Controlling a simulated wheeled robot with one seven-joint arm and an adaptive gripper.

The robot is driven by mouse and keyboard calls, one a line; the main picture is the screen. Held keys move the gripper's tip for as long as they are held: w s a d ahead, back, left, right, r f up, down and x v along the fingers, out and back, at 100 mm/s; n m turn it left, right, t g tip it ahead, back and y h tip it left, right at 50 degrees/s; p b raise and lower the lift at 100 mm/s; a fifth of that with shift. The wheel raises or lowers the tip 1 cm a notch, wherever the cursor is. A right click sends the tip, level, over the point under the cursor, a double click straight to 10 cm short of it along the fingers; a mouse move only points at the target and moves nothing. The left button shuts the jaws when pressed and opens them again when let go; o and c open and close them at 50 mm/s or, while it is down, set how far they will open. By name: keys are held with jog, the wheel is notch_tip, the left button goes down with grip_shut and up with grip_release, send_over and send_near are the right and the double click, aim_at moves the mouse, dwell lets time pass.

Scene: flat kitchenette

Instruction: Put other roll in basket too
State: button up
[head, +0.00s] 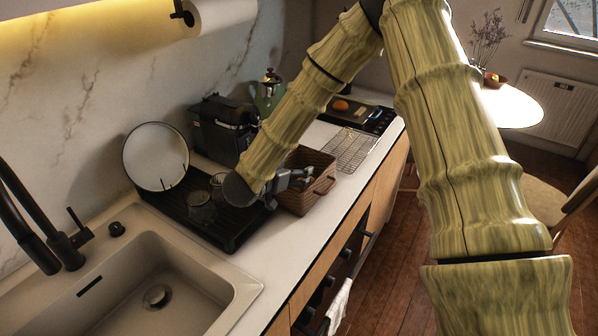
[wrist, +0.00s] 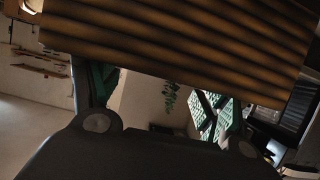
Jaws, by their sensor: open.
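The brown woven basket (head: 322,166) stands on the counter beyond the black drying tray. My gripper (head: 292,180) is at the basket's near left side, and my arm hides part of it. In the wrist view my gripper (wrist: 155,100) has its two fingers apart, with nothing seen between them but background. A brown ribbed surface (wrist: 180,40), likely the basket's wall, fills the top of that view close to the fingers. A small orange-brown round thing (head: 340,105) lies on a board at the back; I cannot tell if it is a roll. The basket's inside is hidden.
The black drying tray (head: 228,232) holds glasses (head: 201,208) and a round white plate (head: 155,156). A wire rack (head: 349,150) lies beyond the basket. A black coffee machine (head: 222,128) and a green kettle (head: 268,92) stand at the wall. The sink (head: 150,270) is at the front left.

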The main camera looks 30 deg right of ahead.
jog(key=b+v, duration=0.1)
jog(key=v, duration=0.7)
jog(key=shift+a+r+b, duration=0.15)
jog(key=shift+r+b, duration=0.05)
jog(key=shift+b, duration=0.15)
